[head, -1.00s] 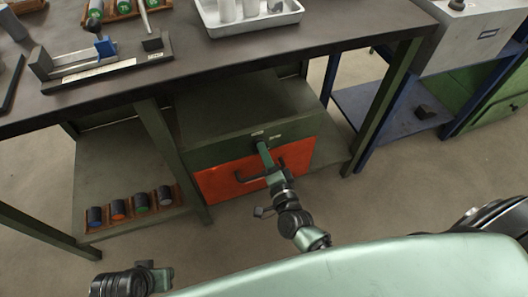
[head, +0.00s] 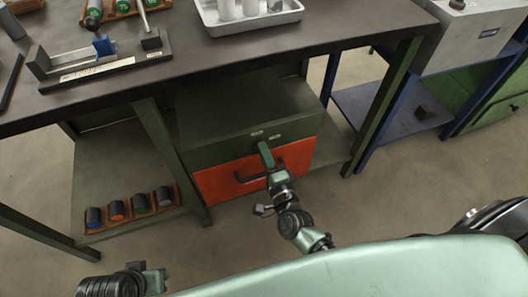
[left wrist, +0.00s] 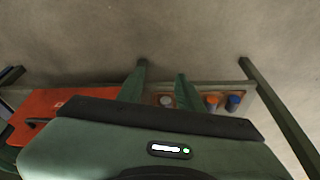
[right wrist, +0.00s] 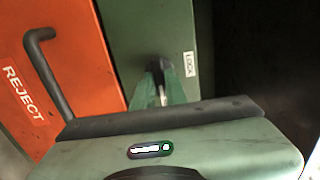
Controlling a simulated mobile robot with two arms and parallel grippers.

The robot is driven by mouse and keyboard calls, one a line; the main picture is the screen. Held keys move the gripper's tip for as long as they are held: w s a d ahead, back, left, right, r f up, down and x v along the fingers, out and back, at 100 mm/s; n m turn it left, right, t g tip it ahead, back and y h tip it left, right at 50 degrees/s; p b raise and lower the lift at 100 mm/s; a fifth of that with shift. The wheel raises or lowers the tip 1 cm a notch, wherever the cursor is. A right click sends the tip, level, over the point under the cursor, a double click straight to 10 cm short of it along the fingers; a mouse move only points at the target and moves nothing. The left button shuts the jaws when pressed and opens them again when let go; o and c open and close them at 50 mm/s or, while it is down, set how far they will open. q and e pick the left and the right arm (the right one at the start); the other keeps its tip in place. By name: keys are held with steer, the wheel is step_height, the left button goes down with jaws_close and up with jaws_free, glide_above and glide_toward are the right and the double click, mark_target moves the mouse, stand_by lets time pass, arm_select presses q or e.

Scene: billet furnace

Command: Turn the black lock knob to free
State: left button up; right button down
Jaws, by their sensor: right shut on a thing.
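The black lock knob (right wrist: 158,62) is on the green panel (right wrist: 125,25) beside the red drawer front in the right wrist view. My right gripper (right wrist: 163,80) is shut on it, and the fingers hide much of the knob, so its pointing direction cannot be told. A white LOCK label (right wrist: 190,63) is just right of the knob. In the head view my right gripper (head: 264,149) reaches the green panel above the red drawer and covers the knob. My left gripper (left wrist: 160,78) is empty, its fingers apart, low over the floor in front of the bench.
The red REJECT drawer (head: 225,181) is closed, and its black handle (head: 250,177) sticks out close to my right gripper. A rack of several coloured cylinders (head: 130,217) is on the lower shelf at left. The bench top (head: 190,55) overhangs the cabinet.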

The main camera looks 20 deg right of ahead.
steer(key=c, duration=1.4)
jaws_free()
steer(key=shift+c, duration=0.2)
arm_select(q)
steer(key=shift+f, duration=0.15)
